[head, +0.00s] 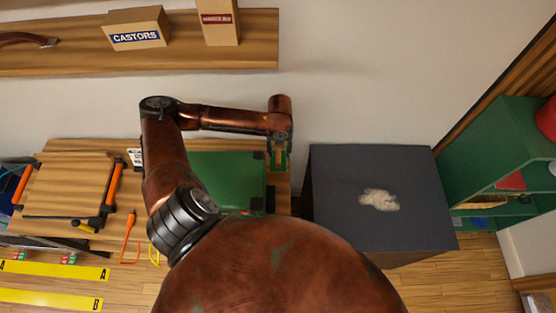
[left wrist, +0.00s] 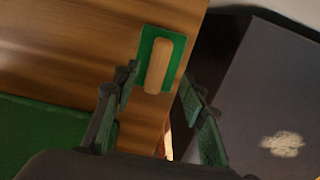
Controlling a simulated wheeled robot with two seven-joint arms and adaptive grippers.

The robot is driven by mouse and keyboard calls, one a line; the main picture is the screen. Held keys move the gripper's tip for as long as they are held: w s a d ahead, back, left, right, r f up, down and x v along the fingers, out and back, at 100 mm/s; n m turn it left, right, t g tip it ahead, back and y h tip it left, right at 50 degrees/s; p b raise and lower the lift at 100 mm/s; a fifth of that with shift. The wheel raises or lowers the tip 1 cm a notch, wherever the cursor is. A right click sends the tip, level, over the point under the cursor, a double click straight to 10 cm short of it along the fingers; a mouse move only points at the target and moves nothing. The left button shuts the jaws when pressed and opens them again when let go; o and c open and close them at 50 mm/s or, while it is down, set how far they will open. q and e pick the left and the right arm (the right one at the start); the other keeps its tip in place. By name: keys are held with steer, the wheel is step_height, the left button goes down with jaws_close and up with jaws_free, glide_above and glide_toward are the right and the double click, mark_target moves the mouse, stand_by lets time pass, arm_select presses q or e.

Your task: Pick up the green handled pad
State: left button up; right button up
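The green handled pad (left wrist: 143,72) is a small green rectangle with a pale wooden handle (left wrist: 158,65) along its middle. In the left wrist view it lies on a wooden surface, just beyond my fingertips. My left gripper (left wrist: 158,88) is open, with one finger on each side of the pad's near end and nothing held between them. In the head view my left gripper (head: 279,154) points down over the right end of the wooden bench, and it partly covers the pad there. My right gripper is not in view.
A dark grey box (head: 335,205) with a pale patch stands close to the right. A green mat or case (head: 230,175) lies to the left on the wooden bench (head: 80,150). A shelf with boxes (head: 135,28) is on the wall above.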

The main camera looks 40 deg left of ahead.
mark_target(278, 156)
arm_select(q)
step_height(278, 156, down, 5)
steer(key=shift+s+a+r, duration=0.1)
steer(key=shift+s+a, duration=0.05)
jaws_close()
stand_by(0.4)
